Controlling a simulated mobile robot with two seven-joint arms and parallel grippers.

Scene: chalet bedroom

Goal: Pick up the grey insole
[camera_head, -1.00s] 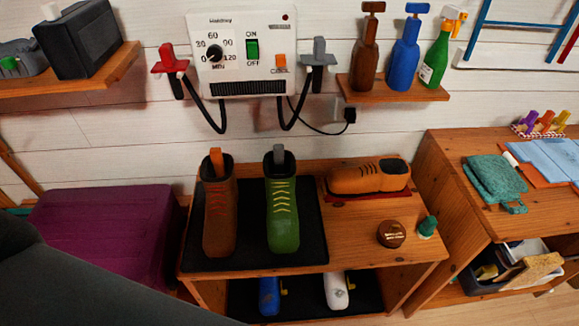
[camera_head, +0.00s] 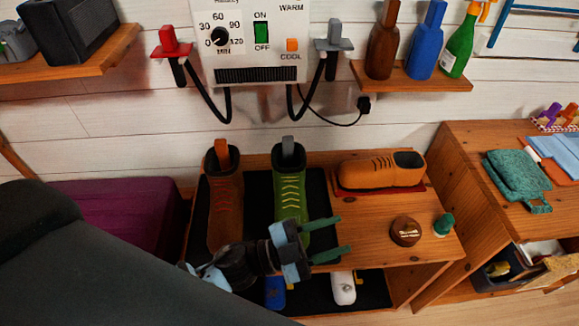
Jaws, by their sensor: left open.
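The grey insole (camera_head: 288,147) stands upright in the green boot (camera_head: 290,192), its top sticking out of the boot's opening. The green boot stands on a black mat on the wooden bench. My left gripper (camera_head: 333,238) comes in from the left, open and empty, with its two green-tipped fingers pointing right. It is in front of the lower part of the green boot and hides its toe. It lies well below the grey insole in the picture. My right gripper does not show.
A brown boot (camera_head: 225,205) with an orange insole (camera_head: 221,153) stands left of the green boot. The dryer box (camera_head: 250,45) hangs above with cables.

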